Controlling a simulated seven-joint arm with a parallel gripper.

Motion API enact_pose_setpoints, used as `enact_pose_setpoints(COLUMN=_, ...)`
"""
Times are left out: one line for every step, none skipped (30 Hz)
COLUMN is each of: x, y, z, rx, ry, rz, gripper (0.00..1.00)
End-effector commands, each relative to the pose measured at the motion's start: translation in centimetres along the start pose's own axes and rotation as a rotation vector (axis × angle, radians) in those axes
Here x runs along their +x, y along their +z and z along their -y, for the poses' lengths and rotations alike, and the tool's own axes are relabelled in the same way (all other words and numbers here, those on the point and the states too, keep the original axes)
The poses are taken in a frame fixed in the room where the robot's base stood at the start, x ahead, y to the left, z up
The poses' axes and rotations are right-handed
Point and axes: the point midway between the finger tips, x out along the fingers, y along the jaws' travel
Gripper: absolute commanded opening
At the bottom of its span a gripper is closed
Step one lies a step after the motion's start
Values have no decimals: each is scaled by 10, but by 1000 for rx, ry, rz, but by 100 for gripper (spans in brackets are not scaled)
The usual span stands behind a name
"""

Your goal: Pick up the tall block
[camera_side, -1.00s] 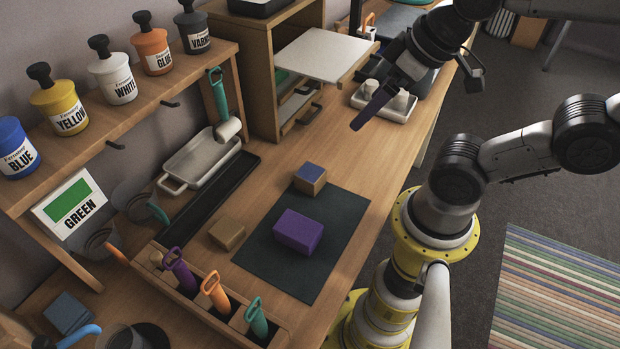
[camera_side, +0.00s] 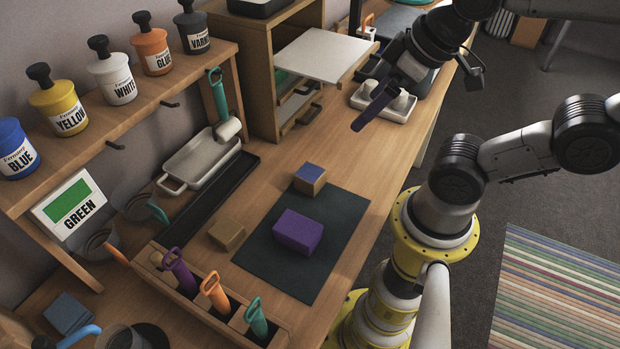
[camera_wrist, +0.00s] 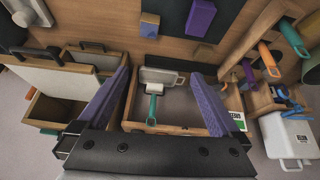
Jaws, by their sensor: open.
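A purple block (camera_side: 298,231) lies on the dark mat (camera_side: 340,213). A wooden block with a blue face (camera_side: 310,178) sits at the mat's far edge, and a plain wooden block (camera_side: 227,233) sits left of the mat. I cannot tell for sure which is the tall block. My gripper (camera_side: 362,108) is raised at the back right, well away from the blocks, with purple fingers. In the wrist view the fingers of my gripper (camera_wrist: 158,75) are apart with nothing held between them. The purple block (camera_wrist: 200,18) and the blue-faced block (camera_wrist: 149,25) show beyond them.
A tool rack (camera_side: 210,310) with colored handles stands at the front. A black tray (camera_side: 210,200) lies left of the mat. A wooden cabinet (camera_side: 252,75) and a white tray with small pots (camera_side: 385,103) stand at the back. Paint jars line the shelf (camera_side: 105,130).

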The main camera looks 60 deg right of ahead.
Motion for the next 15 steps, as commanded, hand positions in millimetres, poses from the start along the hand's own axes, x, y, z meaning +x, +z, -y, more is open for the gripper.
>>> enact_pose_setpoints(x=0, y=-1, z=0, rx=-54, ry=0, rz=-5, gripper=100)
enact_pose_setpoints(x=-1, y=-3, z=0, rx=-100, ry=1, rz=-10, gripper=100)
enact_pose_setpoints(x=-2, y=-7, z=0, rx=-171, ry=3, rz=-23, gripper=100)
enact_pose_setpoints(x=-4, y=-11, z=-1, rx=-232, ry=6, rz=-32, gripper=100)
enact_pose_setpoints(x=-4, y=-15, z=-1, rx=-297, ry=8, rz=-37, gripper=100)
enact_pose_setpoints(x=-2, y=-21, z=-1, rx=-387, ry=10, rz=-37, gripper=100)
enact_pose_setpoints(x=0, y=-26, z=-2, rx=-457, ry=11, rz=-31, gripper=100)
enact_pose_setpoints(x=2, y=-31, z=-3, rx=-525, ry=11, rz=-24, gripper=100)
enact_pose_setpoints(x=7, y=-37, z=-4, rx=-616, ry=9, rz=-12, gripper=100)
enact_pose_setpoints(x=10, y=-42, z=-5, rx=-683, ry=7, rz=-3, gripper=100)
enact_pose_setpoints(x=16, y=-47, z=-6, rx=-749, ry=2, rz=12, gripper=100)
enact_pose_setpoints(x=23, y=-54, z=-8, rx=-838, ry=-6, rz=31, gripper=100)
enact_pose_setpoints(x=29, y=-58, z=-9, rx=-905, ry=-14, rz=46, gripper=100)
enact_pose_setpoints(x=37, y=-63, z=-10, rx=-971, ry=-25, rz=64, gripper=100)
enact_pose_setpoints(x=48, y=-68, z=-13, rx=-1057, ry=-43, rz=90, gripper=100)
